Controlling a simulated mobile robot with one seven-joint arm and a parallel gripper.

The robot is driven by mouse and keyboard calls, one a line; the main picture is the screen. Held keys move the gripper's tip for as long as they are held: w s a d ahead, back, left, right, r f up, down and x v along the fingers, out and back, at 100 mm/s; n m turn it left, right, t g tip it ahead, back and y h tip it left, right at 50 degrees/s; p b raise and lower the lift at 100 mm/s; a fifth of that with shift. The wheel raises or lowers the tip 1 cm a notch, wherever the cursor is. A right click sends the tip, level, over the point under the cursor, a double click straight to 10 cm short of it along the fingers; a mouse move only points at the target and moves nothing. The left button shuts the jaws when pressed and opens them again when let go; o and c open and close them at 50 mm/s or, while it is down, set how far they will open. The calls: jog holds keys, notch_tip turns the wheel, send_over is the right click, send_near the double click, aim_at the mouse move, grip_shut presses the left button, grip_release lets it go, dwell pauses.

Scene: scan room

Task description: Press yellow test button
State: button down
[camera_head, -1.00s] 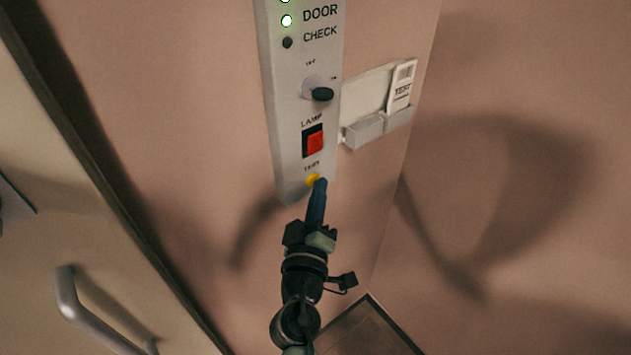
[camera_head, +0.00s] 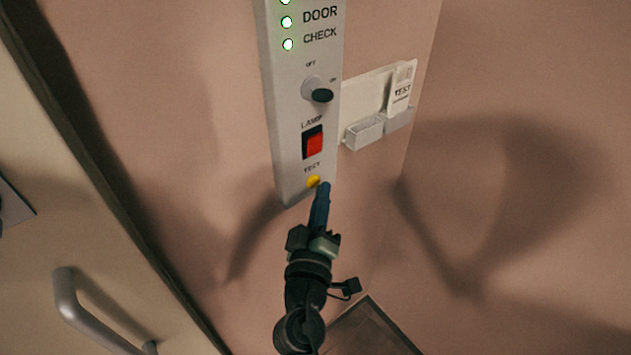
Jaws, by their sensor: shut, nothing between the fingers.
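The yellow test button (camera_head: 313,181) sits at the bottom of a pale wall panel (camera_head: 290,110), under the label TEST. My gripper (camera_head: 324,187) is shut, with its blue fingertips just right of and slightly below the button. A small gap shows between the tips and the button in this view; I cannot tell the depth between them. The button is now largely uncovered. The green light beside CHECK (camera_head: 288,44) is lit, as are the lights above it.
A small holder (camera_head: 365,133) with a TEST card (camera_head: 402,90) is on the wall to the right. A door handle (camera_head: 90,315) is at lower left.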

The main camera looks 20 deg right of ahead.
jog(key=s+d, duration=0.2)
jog(key=s, duration=0.3)
jog(key=shift+s+p, duration=0.3)
jog(key=shift+s, duration=0.05)
dwell(0.7)
